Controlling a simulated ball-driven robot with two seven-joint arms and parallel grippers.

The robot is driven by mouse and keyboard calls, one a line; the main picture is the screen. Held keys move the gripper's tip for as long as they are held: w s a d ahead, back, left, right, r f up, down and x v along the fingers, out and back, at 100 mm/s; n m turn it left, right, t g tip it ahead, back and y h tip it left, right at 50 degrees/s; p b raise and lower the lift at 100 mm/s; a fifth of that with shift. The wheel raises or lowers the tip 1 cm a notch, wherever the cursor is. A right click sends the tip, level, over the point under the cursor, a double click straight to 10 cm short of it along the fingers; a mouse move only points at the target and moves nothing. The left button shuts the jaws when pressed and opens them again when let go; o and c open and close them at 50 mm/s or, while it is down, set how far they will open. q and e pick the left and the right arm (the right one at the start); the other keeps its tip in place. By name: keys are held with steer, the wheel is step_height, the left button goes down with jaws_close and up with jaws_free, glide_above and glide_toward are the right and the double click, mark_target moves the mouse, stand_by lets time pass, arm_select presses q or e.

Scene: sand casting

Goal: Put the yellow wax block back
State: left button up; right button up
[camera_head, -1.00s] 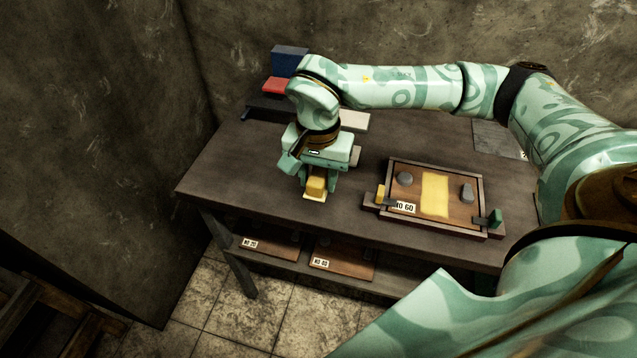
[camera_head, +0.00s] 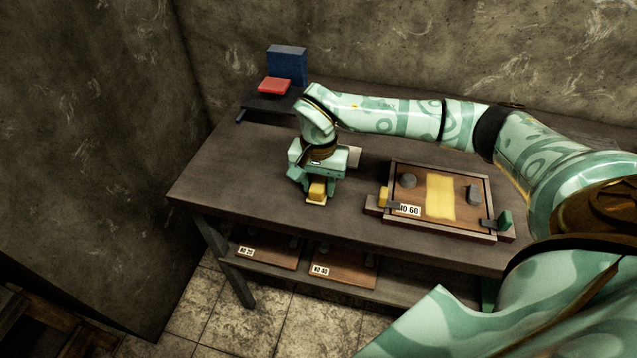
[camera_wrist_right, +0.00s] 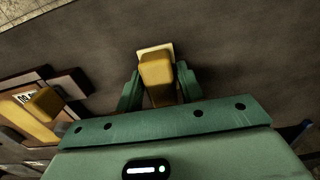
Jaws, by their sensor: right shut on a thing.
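The yellow wax block (camera_head: 317,190) is between the fingers of my right gripper (camera_head: 316,187), near the front left of the table. In the right wrist view, the block (camera_wrist_right: 157,72) sits between the two green fingers of the gripper (camera_wrist_right: 158,88), which is shut on it. A pale cream piece (camera_wrist_right: 155,48) shows under or behind the block's far end; it also shows at the block's foot in the head view (camera_head: 316,202). I cannot tell whether the block touches this piece. My left gripper is not in view.
Boards (camera_head: 268,252) lie on the lower shelf. A blue box (camera_head: 287,64) and red item (camera_head: 275,86) stand at the back left.

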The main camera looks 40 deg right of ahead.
mark_target(318, 182)
steer(key=shift+f, duration=0.15)
steer(key=o, duration=0.9)
steer(key=shift+o, duration=0.2)
step_height(318, 182, up, 12)
steer(key=p, duration=0.3)
steer(key=shift+r, duration=0.2)
